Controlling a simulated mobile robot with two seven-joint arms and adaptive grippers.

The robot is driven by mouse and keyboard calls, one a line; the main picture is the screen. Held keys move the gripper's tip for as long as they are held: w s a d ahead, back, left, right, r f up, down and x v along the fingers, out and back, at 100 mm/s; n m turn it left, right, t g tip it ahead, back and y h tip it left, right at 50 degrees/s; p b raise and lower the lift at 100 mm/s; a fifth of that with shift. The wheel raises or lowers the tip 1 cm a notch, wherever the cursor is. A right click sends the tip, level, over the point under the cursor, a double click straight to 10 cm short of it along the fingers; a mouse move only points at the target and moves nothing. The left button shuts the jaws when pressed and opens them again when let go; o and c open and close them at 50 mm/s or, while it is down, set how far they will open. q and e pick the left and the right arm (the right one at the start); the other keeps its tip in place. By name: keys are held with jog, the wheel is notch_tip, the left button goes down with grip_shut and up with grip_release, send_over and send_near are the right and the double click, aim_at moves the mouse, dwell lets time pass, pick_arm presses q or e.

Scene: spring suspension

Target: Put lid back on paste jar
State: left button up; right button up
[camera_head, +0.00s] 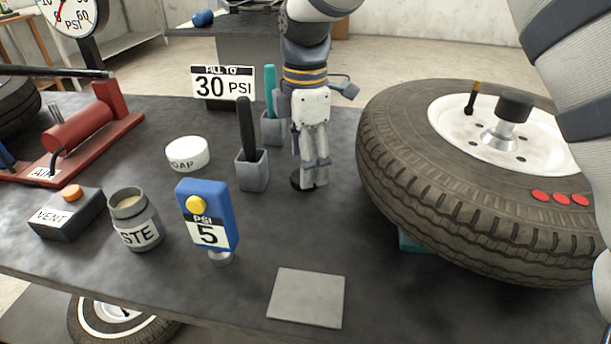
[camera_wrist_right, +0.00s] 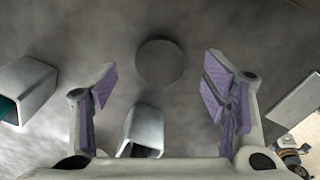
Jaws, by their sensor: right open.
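The paste jar (camera_head: 136,222) is grey with a partly readable "STE" label. It stands upright and open at the left front of the table, with pale paste showing in its mouth. A dark round disc (camera_head: 297,181), which looks like the lid, lies flat on the table, partly hidden by my right gripper in the head view. In the right wrist view the whole disc (camera_wrist_right: 161,61) shows, a little beyond the space between the fingertips. My right gripper (camera_head: 313,186) points down beside the disc, open and empty; its purple-padded fingers (camera_wrist_right: 160,88) are wide apart. My left gripper is not in view.
A white round container (camera_head: 187,156), a blue PSI gauge (camera_head: 206,220) and a grey holder with a black handle (camera_head: 252,172) stand between gripper and jar. A vent box (camera_head: 65,214) is left of the jar. A large tyre (camera_head: 420,200) fills the right. A grey plate (camera_head: 307,297) lies in front.

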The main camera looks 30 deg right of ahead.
notch_tip(320, 180, down, 2)
jog(key=shift+f, duration=0.2)
jog(key=c, duration=0.8)
jog(key=shift+r, duration=0.1)
